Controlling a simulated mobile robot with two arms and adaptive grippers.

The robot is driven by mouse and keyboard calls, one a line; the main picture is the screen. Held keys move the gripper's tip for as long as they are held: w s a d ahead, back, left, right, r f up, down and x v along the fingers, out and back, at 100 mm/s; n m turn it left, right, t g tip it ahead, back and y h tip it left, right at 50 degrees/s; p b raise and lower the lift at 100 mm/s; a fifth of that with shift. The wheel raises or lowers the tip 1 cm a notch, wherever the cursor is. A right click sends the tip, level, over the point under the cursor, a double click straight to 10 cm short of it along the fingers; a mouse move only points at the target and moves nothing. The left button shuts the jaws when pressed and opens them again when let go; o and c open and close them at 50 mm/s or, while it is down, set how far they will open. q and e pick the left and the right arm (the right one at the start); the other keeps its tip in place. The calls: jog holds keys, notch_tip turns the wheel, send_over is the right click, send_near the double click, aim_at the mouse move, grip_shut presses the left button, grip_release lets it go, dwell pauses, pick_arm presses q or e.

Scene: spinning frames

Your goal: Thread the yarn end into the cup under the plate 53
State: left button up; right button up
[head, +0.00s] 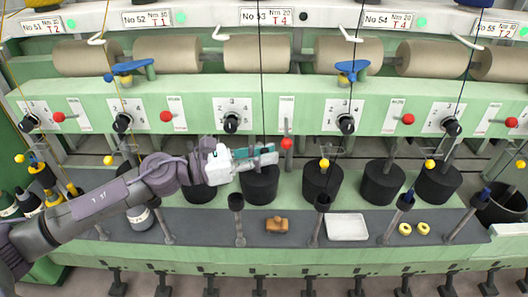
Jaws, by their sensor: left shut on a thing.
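The plate 53 (266,17) is a white label reading "No 53, Nm 20, T 4" at the top middle. A dark yarn (261,75) hangs straight down in front of it to my left gripper (274,155). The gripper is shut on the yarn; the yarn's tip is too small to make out. Below the gripper stands a wide black pot (260,186). A small black cup on a post (236,202) stands lower left of it, and another (323,202) lower right. I cannot tell which of these is the task's cup. My right gripper is not in view.
A red ball knob (287,144) is just right of the gripper. A yellow ball (324,163) is farther right. On the grey shelf are a brown wooden block (277,225), a white tray (347,227) and yellow rings (405,229).

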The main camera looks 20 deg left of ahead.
pick_arm(q)
notch_tip(320, 180, down, 7)
jog(key=b, duration=0.5)
jog(key=w+a+f+b, duration=0.1)
jog(key=w+a+b, duration=0.15)
jog(key=w, duration=0.45)
jog(key=a+b, duration=0.1)
jog(key=s+a+b, duration=0.1)
jog(key=a, duration=0.1)
jog(key=a+b, duration=0.2)
jog(key=shift+s+a+f, duration=0.2)
jog(key=shift+s+f, duration=0.05)
